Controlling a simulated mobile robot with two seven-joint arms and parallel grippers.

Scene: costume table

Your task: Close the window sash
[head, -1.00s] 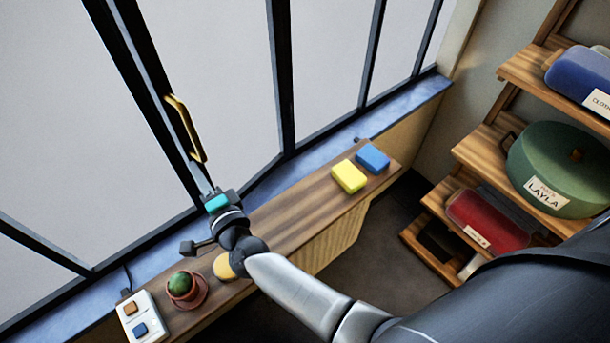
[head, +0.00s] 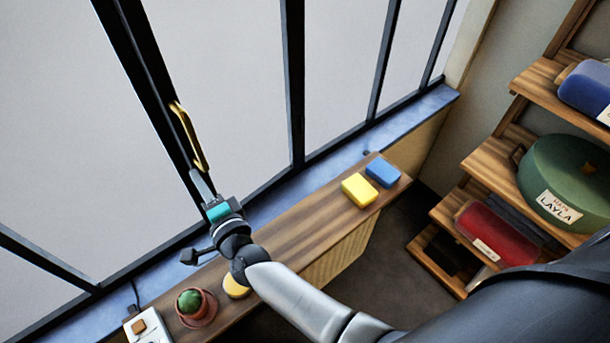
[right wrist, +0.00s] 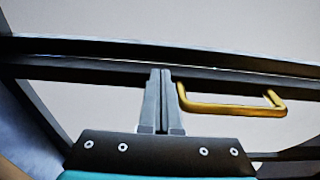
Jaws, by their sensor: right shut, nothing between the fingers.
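The window sash is a dark-framed pane with an upright bar (head: 140,62) in the head view. A brass handle (head: 188,138) is fixed along this bar; it also shows in the right wrist view (right wrist: 235,110). My right gripper (head: 197,174) is shut and empty just below the handle's lower end, close to the bar. In the right wrist view, its fingertips (right wrist: 161,75) lie side by side against the dark bars, left of the handle. I cannot tell whether they touch the bar. My left gripper is not in view.
A wooden counter (head: 285,240) runs below the blue sill (head: 330,140). On it are a yellow block (head: 359,190), a blue block (head: 383,172), a potted cactus (head: 192,306) and a white switch box (head: 150,328). Wooden shelves (head: 487,163) with containers stand at the right.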

